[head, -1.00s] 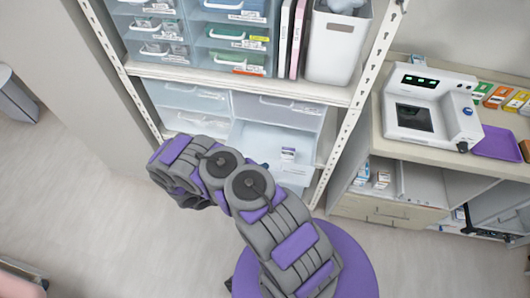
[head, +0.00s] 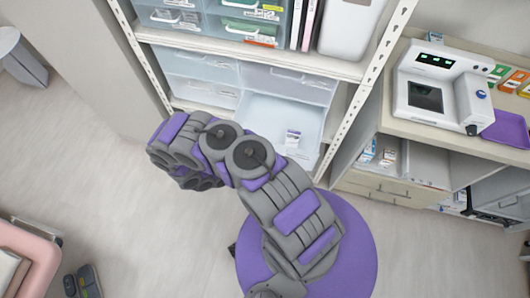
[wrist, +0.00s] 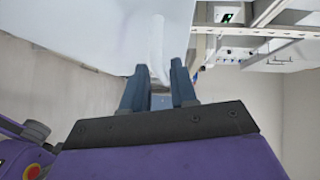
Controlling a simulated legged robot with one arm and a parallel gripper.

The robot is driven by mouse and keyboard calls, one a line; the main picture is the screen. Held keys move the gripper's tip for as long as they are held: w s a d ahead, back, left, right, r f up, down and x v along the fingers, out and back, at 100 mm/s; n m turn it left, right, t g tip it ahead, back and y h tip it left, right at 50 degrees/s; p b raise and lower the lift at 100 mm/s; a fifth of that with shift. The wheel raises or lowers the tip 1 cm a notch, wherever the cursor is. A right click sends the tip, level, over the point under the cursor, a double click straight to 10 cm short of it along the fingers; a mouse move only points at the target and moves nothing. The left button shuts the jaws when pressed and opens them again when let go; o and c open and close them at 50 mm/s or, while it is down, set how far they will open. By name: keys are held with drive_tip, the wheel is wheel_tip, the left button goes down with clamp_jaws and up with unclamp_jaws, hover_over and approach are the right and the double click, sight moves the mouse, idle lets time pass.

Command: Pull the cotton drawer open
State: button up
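In the head view my arm hides the gripper and the left part of the drawer's front. In the wrist view my gripper (wrist: 158,70) has its two dark fingers on either side of a pale handle (wrist: 156,40) on a white drawer front (wrist: 100,35). The fingers are apart with the handle between them; whether they press on it is unclear.
More bins with handles, such as a shut upper one (head: 288,82), sit beside and above the drawer. A white shelf post (head: 352,110) stands right of it. A counter (head: 430,133) with a white device (head: 437,88) is at right. The floor (head: 140,215) at left is mostly clear.

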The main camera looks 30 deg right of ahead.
drive_tip(key=shift+o, duration=0.6)
drive_tip(key=shift+r, duration=0.1)
drive_tip(key=w+a+r+p, duration=0.1)
drive_tip(key=a+r+p, duration=0.1)
drive_tip(key=a, duration=1.5)
drive_tip(key=shift+w+a+p, duration=0.15)
drive_tip(key=shift+w+p, duration=0.1)
drive_tip(key=shift+p, duration=0.1)
drive_tip(key=shift+r, duration=0.2)
